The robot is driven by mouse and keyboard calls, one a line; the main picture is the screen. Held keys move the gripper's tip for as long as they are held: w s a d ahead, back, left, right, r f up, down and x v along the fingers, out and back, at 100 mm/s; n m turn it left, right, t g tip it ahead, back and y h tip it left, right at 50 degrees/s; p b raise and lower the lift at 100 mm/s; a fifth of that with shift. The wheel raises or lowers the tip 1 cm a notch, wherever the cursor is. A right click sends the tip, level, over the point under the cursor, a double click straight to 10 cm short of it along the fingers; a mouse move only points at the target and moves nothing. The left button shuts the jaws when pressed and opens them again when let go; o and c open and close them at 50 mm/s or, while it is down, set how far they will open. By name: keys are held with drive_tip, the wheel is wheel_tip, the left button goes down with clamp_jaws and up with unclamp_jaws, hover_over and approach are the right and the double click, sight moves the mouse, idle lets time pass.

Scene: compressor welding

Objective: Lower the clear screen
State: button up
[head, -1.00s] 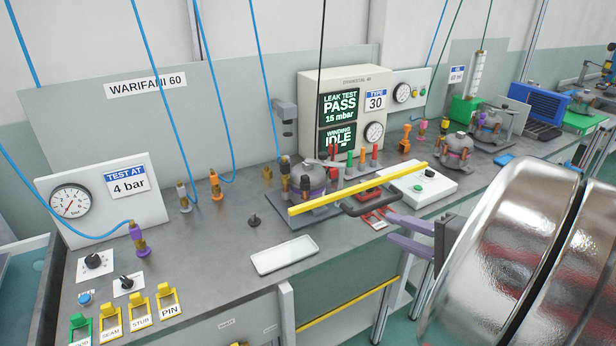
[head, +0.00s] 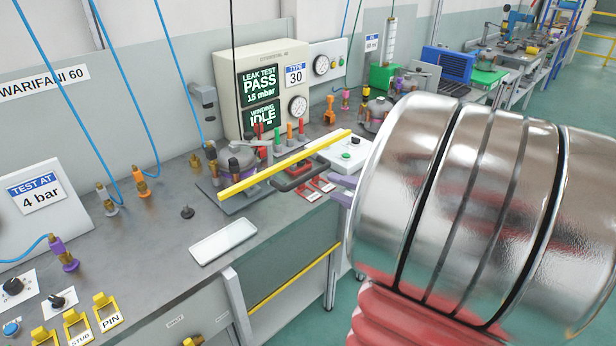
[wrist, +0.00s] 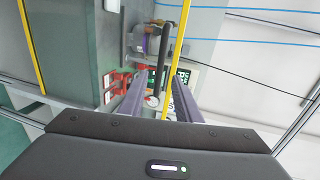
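A yellow bar (head: 285,165) with a dark handle (head: 296,183) stands out over the front of the bench fixture. It appears to be the edge of the clear screen; I cannot make out the clear pane itself. The wrist view shows the yellow bar (wrist: 178,50) and the dark handle (wrist: 163,55) running away from me. My gripper (wrist: 158,92) is open, its two purple fingers apart, with the handle appearing between them. I cannot tell whether they touch it. In the head view my gripper (head: 342,188) is just right of the handle, partly hidden by my arm.
The leak tester (head: 262,90) reads PASS and stands behind the fixture (head: 240,160). A white tray (head: 223,241) lies on the bench front. A white button box (head: 346,154) is near the handle. A lower yellow rail (head: 295,278) runs along the bench front. Blue hoses hang at left.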

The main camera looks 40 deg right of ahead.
sight(310, 178)
drive_tip(key=x, duration=1.1)
drive_tip(key=shift+w+a, duration=0.1)
drive_tip(key=shift+c, duration=0.2)
clamp_jaws()
idle(0.5)
